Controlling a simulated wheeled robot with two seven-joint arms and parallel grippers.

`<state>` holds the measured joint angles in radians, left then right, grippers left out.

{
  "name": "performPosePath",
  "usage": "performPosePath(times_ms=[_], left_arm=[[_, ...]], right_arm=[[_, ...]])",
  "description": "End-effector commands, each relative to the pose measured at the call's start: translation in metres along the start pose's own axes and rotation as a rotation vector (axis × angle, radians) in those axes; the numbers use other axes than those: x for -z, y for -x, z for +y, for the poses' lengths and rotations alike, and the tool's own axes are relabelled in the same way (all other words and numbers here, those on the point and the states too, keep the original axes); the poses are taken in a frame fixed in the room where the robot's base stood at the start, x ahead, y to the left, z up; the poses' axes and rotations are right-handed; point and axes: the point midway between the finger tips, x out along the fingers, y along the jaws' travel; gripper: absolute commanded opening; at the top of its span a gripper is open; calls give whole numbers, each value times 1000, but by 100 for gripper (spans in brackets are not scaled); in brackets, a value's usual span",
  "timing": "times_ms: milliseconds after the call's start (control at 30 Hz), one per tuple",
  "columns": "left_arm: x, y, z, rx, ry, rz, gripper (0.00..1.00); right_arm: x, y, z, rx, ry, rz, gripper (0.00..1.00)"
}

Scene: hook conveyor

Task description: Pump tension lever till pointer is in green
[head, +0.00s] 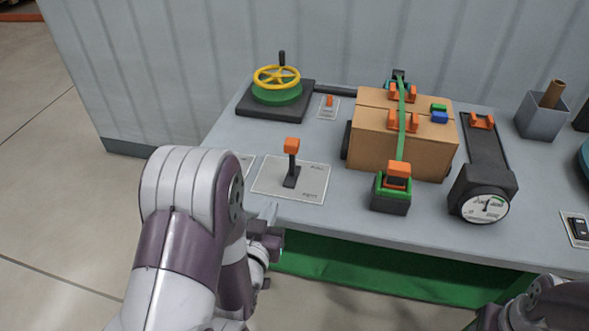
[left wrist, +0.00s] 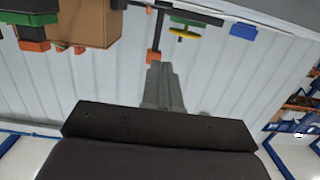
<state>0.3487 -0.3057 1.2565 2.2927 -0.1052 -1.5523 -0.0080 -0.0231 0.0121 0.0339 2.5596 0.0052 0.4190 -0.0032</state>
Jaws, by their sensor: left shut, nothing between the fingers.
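A strap tensioner (head: 391,195), a dark and green block with an orange lever handle (head: 398,170), stands before the strapped carton. A round gauge (head: 485,208) with a white face and green patch is to its right; its pointer is too small to read against the green. An upright black lever with an orange knob (head: 291,146) stands on a labelled plate (head: 268,182). My left gripper (head: 270,212) is shut and empty by the table's front edge, below that plate, apart from both levers. Its closed fingers (left wrist: 163,82) also show in the left wrist view. My right gripper is out of view.
The carton (head: 375,138) with a green strap (head: 402,112) is on the table. A yellow handwheel (head: 277,76) stands back left, near a small orange switch (head: 329,101). A grey bin (head: 541,115) is back right. Bare tabletop lies around the lever plate.

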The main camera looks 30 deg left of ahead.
Motion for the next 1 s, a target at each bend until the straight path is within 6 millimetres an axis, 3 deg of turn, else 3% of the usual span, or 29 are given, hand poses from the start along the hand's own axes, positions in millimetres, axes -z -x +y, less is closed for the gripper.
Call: performPosePath(times_ms=[100,167,533,667,1000], left_arm=[[23,7,2,-7,-1,96,0],[28,8,2,-7,-2,120,0],[30,2,2,-8,-4,127,0],[34,-17,3,-9,-4,127,0],[42,-91,3,-8,-3,126,0]], right_arm=[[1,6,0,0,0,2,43],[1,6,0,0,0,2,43],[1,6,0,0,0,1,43],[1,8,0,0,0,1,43],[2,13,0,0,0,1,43]])
